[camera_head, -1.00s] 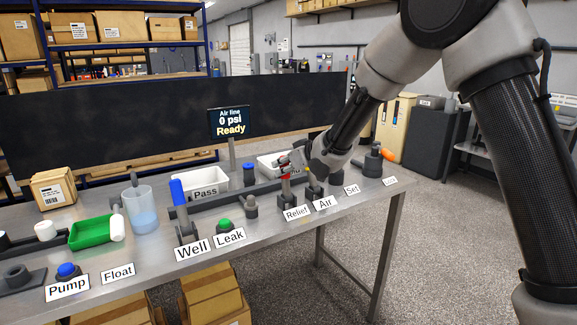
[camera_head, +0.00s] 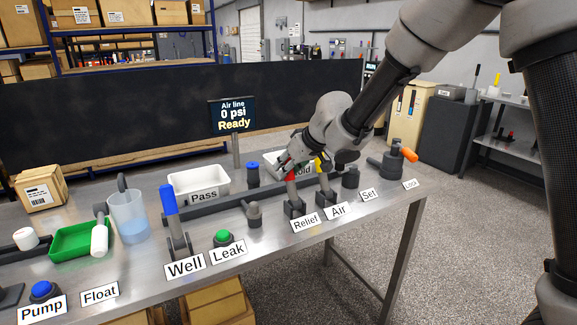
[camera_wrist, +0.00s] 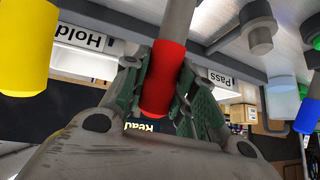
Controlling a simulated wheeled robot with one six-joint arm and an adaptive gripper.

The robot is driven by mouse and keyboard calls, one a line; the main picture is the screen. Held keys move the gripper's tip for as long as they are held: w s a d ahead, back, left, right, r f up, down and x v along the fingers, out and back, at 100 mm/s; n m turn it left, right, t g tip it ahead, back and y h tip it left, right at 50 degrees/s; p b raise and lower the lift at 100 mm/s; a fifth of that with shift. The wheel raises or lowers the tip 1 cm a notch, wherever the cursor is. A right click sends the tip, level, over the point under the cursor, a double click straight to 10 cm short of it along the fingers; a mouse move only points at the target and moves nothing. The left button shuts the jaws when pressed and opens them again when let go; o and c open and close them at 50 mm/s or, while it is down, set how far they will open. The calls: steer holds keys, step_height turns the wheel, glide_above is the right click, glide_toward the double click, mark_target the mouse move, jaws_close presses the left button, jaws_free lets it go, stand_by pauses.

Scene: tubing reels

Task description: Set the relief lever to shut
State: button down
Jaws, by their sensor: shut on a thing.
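The relief lever (camera_head: 291,190) stands behind the "Relief" label on the bench, a grey shaft with a red handle. My gripper (camera_head: 285,168) is at its top and partly hides the handle in the head view. In the wrist view the red handle (camera_wrist: 165,75) lies between the green-lined fingers of my gripper (camera_wrist: 172,95), which are shut on it. The lever looks close to upright in the head view; its exact tilt is hard to tell.
The Air lever with a yellow handle (camera_head: 319,165) stands close on the right. A grey knob stands behind "Set" (camera_head: 368,195). The blue Well lever (camera_head: 169,200) and green Leak button (camera_head: 223,236) are to the left.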

steer(key=shift+w, duration=0.1)
steer(key=c, duration=1.1)
jaws_free()
steer(key=shift+c, duration=0.2)
steer(key=v, duration=1.2)
